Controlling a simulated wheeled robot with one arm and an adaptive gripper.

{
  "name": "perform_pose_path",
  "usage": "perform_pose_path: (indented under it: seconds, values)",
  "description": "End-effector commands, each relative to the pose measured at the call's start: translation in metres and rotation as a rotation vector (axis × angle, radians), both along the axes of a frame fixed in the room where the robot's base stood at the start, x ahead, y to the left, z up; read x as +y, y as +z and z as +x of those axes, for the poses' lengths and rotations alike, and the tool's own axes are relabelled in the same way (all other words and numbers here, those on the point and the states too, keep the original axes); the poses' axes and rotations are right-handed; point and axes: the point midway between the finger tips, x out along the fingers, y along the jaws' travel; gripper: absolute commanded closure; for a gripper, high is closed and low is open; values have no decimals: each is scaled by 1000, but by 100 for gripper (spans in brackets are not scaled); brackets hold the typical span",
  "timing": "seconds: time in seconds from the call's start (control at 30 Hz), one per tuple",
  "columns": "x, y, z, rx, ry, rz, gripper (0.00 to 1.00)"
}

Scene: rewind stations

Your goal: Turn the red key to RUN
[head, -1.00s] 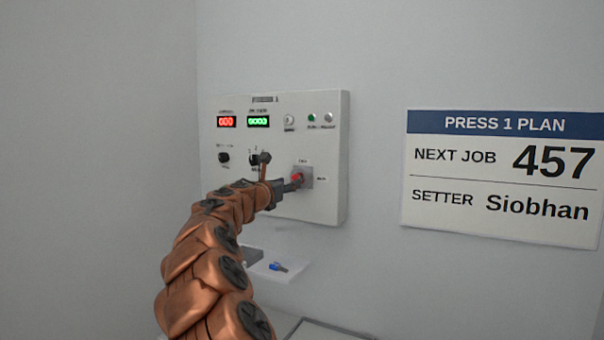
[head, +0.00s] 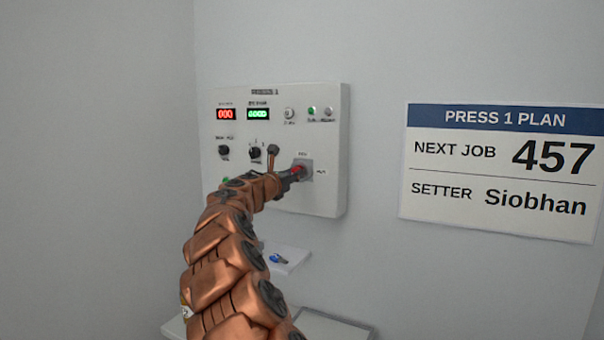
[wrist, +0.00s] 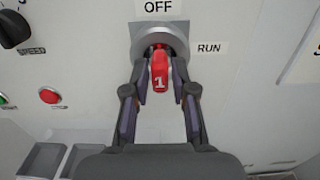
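The red key (wrist: 160,72), marked 1, sits in the round metal key switch (wrist: 178,33) on the wall panel. OFF is printed above the switch and RUN to its right. The key's grip stands upright in the wrist view, in line with OFF rather than RUN. My gripper (wrist: 160,78) has one finger on each side of the key, with the tips close to it. I cannot tell whether they press on it. In the head view the red key (head: 297,170) shows just past my gripper (head: 290,174), and my arm hides the panel's lower left.
The panel (head: 325,120) carries a red display (head: 226,114), a green display (head: 258,113) and black knobs. In the wrist view a red button (wrist: 49,96) is left of my gripper. A plan sign (head: 500,172) hangs at right.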

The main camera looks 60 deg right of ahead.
Motion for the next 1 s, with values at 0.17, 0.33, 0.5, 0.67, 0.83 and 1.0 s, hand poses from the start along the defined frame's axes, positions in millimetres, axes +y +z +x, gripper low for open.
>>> perform_pose_path:
  seconds: [0.17,0.33,0.5,0.67,0.83,1.0]
  values:
    - [0,0,0,0,0,0,96]
    - [0,0,0,0,0,0,100]
    - [0,0,0,0,0,0,100]
    - [0,-2,0,-23,1,1,100]
    - [0,-2,0,-82,0,3,100]
    - [0,-2,0,-142,-2,6,100]
